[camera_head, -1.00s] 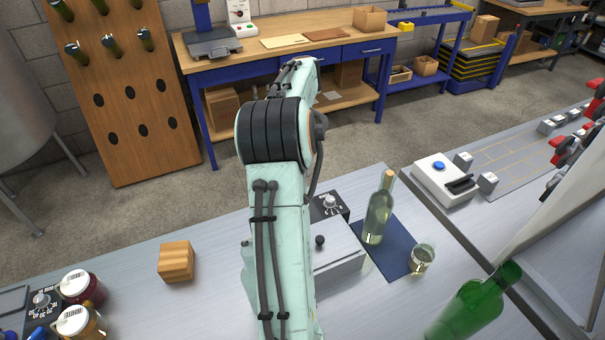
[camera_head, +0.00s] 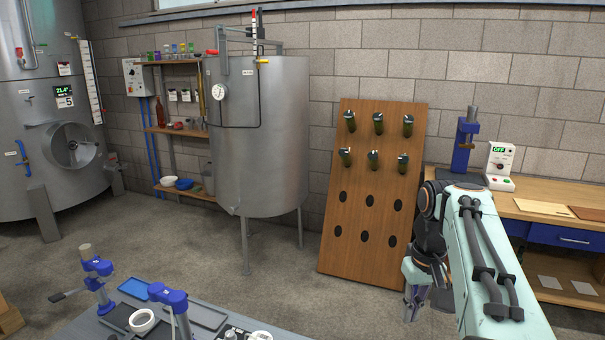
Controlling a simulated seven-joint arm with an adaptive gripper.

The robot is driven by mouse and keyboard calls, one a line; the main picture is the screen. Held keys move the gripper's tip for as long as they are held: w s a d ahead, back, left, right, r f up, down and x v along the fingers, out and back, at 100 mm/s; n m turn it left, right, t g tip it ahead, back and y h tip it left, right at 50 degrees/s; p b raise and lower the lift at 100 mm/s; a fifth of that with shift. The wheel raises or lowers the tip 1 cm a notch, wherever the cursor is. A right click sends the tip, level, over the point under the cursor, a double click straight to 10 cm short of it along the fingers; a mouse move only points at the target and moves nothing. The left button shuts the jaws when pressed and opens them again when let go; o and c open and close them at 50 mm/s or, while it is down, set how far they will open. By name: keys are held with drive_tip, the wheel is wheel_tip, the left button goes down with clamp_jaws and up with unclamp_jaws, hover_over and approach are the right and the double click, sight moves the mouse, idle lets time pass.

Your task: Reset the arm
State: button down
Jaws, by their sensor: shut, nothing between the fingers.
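My arm stands at the right of the head view, its pale green links raised and bent. My gripper (camera_head: 413,312) hangs from the arm's end, pointing down in front of the floor. It is small in the picture; its fingers are shut and nothing shows between them. It is apart from the wooden bottle board behind it.
The board (camera_head: 366,250) leans on the wall with several bottles in its upper holes. A steel tank (camera_head: 265,150) stands left of it. A workbench (camera_head: 545,232) is at right. The near metal table (camera_head: 95,332) carries blue clamp-like devices (camera_head: 168,296) and trays (camera_head: 205,314).

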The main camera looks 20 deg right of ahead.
drive_tip(key=s+a+n+y, duration=0.1)
drive_tip(key=s+a+n, duration=0.15)
drive_tip(key=a, duration=0.85)
drive_tip(key=s+a+n, duration=0.2)
drive_tip(key=s+a, duration=0.2)
drive_tip(key=a, duration=0.6)
drive_tip(key=s+a+f+g, duration=0.1)
drive_tip(key=s+a+f, duration=0.2)
drive_tip(key=s+f, duration=0.5)
drive_tip(key=shift+s+f, duration=0.35)
drive_tip(key=shift+s, duration=0.45)
